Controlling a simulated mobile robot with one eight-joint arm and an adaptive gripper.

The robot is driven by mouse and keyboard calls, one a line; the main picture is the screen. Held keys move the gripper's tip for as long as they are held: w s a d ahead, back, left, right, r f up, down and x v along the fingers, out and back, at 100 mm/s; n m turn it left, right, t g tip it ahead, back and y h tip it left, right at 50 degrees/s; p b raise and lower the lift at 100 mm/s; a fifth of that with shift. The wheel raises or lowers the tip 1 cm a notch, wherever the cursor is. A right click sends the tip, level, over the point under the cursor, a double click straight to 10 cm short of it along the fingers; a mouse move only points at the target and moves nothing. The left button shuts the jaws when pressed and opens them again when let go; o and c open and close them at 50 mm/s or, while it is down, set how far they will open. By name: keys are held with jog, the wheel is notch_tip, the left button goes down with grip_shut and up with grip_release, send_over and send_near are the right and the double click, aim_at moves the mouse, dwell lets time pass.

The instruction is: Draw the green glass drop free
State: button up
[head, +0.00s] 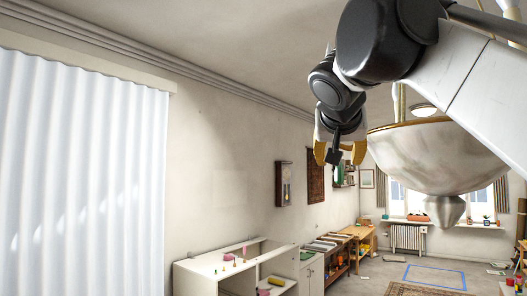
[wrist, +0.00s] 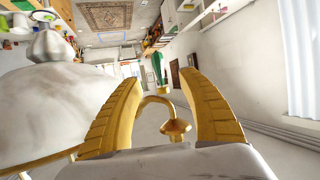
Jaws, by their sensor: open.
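My gripper (head: 339,160) is open in the head view, its yellow fingers pointing down beside the marbled bowl lamp (head: 437,160). In the wrist view, the gripper (wrist: 163,78) has its fingers spread on either side of a thin curved brass arm with a small brass cup (wrist: 175,126). The green glass drop (wrist: 157,66) shows as a narrow green shape beyond the brass arm, between the fingertips in the picture. A green patch (head: 339,173) below the fingers in the head view seems to be the same drop. Neither finger visibly touches it; its attachment is unclear.
The lamp bowl (wrist: 50,105) is close beside one finger in the wrist view. A white cabinet (head: 225,272) with small items stands low along the wall. A wall clock (head: 284,184) hangs farther back. Open floor lies around a blue outline (head: 435,277).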

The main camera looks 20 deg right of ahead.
aim_at(339, 174)
jog(key=p+x, duration=0.1)
jog(key=x, duration=0.9)
jog(key=shift+s+d+p, duration=0.1)
jog(key=shift+p, duration=0.25)
jog(key=shift+s, duration=0.15)
grip_shut()
